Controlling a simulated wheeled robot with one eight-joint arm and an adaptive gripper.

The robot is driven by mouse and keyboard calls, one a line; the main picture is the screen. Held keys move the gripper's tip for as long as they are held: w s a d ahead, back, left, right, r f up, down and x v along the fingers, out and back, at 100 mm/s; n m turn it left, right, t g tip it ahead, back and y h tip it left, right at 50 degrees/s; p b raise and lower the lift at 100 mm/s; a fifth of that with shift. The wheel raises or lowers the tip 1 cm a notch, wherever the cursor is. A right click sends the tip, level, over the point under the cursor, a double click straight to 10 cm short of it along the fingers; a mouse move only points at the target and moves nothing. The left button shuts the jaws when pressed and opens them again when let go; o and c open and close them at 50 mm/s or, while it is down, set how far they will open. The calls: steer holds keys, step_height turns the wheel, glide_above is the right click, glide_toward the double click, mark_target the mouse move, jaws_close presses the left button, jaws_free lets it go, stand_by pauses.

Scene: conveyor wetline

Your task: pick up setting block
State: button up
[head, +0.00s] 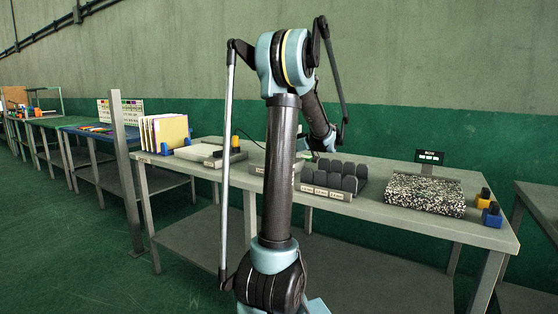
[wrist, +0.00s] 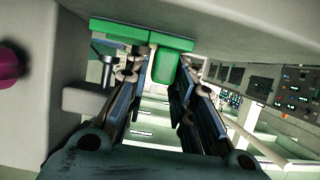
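In the wrist view, my gripper (wrist: 163,78) has its two fingers apart, pointing to the top of the picture. A green block (wrist: 164,63), which may be the setting block, shows at the fingertips. Its narrow part hangs between the fingers and its wide part (wrist: 120,28) lies across the top against a pale surface. A gap seems to show on its left side; contact on the right is unclear. In the head view my arm hides my gripper, and a small bit of green (head: 309,155) shows beside the arm over the table.
The grey worktable (head: 440,228) holds a dark slotted rack (head: 335,181), a speckled slab (head: 427,193), blue and yellow blocks (head: 492,216) at the right end, a small display (head: 429,157), and upright panels (head: 165,132) at the left. A grey post (head: 126,165) stands before its left end.

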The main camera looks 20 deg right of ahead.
steer(key=shift+w+a+f, duration=0.1)
jaws_close()
